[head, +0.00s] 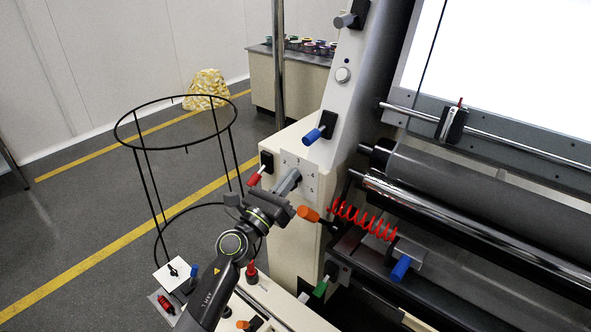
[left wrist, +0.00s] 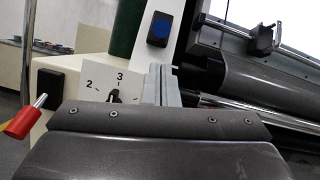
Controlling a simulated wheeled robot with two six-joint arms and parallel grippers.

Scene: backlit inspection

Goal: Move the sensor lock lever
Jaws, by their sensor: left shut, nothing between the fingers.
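I cannot tell surely whether this is the sensor lock lever. My left gripper (head: 289,181) is shut and empty, in front of the white numbered dial plate (head: 312,180). In the left wrist view its grey fingers (left wrist: 160,85) cover part of the plate (left wrist: 95,94). The right gripper is out of view.
Dark rollers (head: 480,180) and a red coiled cable (head: 362,218) lie at the right. A black wire hoop stand (head: 146,190) stands left.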

